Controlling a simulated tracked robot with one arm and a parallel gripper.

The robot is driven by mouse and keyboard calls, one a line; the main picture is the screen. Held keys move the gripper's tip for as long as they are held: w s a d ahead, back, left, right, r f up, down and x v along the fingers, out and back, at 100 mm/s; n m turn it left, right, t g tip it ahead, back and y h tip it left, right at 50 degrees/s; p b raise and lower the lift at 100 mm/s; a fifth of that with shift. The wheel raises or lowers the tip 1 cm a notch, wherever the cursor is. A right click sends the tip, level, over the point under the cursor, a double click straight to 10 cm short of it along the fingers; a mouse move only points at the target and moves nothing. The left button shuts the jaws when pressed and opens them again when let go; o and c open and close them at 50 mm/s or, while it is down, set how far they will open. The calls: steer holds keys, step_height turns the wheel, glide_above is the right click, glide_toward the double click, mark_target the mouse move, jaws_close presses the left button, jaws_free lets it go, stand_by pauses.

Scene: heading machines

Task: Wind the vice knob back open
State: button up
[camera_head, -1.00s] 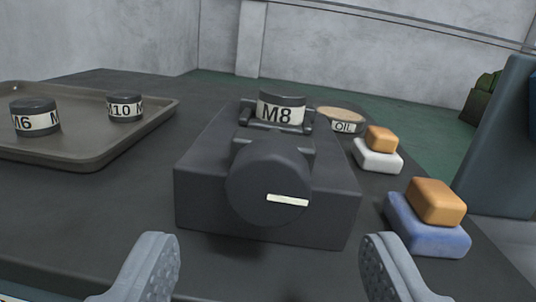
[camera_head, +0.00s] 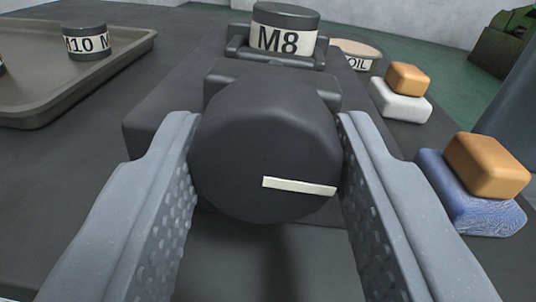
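The vice knob (camera_head: 265,140) is a dark, round, many-sided cap on the front of the dark vice (camera_head: 160,130). A pale stripe on its face lies nearly level, right of centre, tipping slightly down to the right. My gripper (camera_head: 268,118) has one grey, studded finger on each side of the knob. The fingers are spread wide and stand very close to its sides; I see no clear squeeze on it. A dark cylinder labelled M8 (camera_head: 285,32) sits between the vice jaws behind the knob.
A tray (camera_head: 125,65) with a cylinder labelled M10 (camera_head: 87,42) is at the left. An oil tin (camera_head: 357,55) stands behind.

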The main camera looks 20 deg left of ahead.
steer(key=c, duration=0.4)
steer(key=shift+o, duration=0.2)
steer(key=n+b, duration=0.3)
steer(key=n, duration=0.1)
steer(key=shift+n, duration=0.3)
steer(key=n+b, duration=0.3)
steer(key=shift+n, duration=0.3)
steer(key=n+b, duration=0.3)
steer(key=n, duration=0.1)
steer(key=shift+f+b, duration=0.2)
steer(key=shift+b, duration=0.2)
steer(key=n+b, duration=0.2)
steer(key=shift+a+r+n+h, duration=0.1)
steer(key=shift+a+n+h, duration=0.05)
steer(key=shift+n+h, duration=0.2)
steer(key=shift+n+b, duration=1.35)
